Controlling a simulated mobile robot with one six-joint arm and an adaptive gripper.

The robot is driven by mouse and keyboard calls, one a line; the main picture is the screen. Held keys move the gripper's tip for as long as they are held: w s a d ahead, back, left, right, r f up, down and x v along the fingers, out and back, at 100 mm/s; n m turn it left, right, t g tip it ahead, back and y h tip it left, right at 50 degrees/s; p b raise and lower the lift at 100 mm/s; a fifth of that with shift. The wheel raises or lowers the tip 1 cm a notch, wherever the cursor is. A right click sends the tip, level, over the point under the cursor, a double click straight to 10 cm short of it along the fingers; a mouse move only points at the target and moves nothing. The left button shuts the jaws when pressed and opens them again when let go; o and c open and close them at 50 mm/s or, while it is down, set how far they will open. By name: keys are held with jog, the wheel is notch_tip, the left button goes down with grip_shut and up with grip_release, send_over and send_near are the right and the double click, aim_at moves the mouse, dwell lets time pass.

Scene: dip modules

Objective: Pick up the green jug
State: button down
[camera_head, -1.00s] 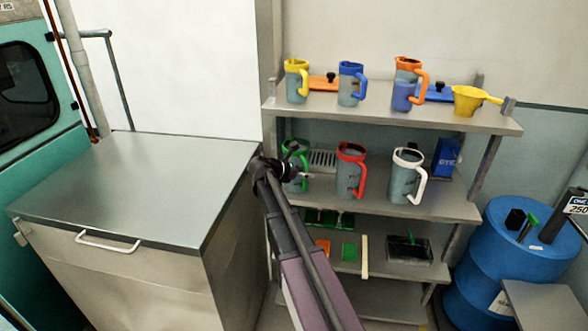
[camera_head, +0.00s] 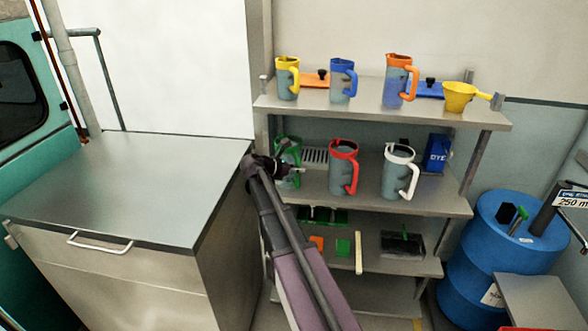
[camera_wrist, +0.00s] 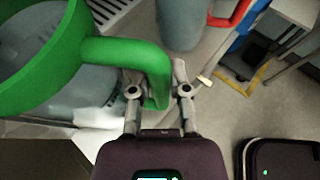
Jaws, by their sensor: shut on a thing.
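The green jug (camera_head: 288,148) stands on the middle shelf at its left end, partly hidden by my gripper and arm. It has a green rim and handle and a grey see-through body. In the wrist view the green jug (camera_wrist: 60,45) fills the upper left, and its handle reaches between my fingers. My gripper (camera_wrist: 160,88) is shut on the handle, one finger on each side. In the head view my gripper (camera_head: 290,170) is at the jug's front. Whether the jug's base touches the shelf is hidden.
A red-handled jug (camera_head: 343,168) stands close right of the green one, with a white-handled jug (camera_head: 398,172) beyond. The upper shelf (camera_head: 370,108) above holds more jugs. A metal cabinet (camera_head: 120,190) stands left; a blue barrel (camera_head: 500,265) stands right.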

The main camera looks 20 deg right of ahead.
aim_at(298, 161)
jog(key=shift+r+p, duration=1.5)
jog(key=shift+r, duration=0.1)
jog(key=s+a+r+p, duration=0.1)
jog(key=s, duration=1.5)
jog(key=shift+a+r, duration=0.15)
jog(key=shift+r, duration=0.1)
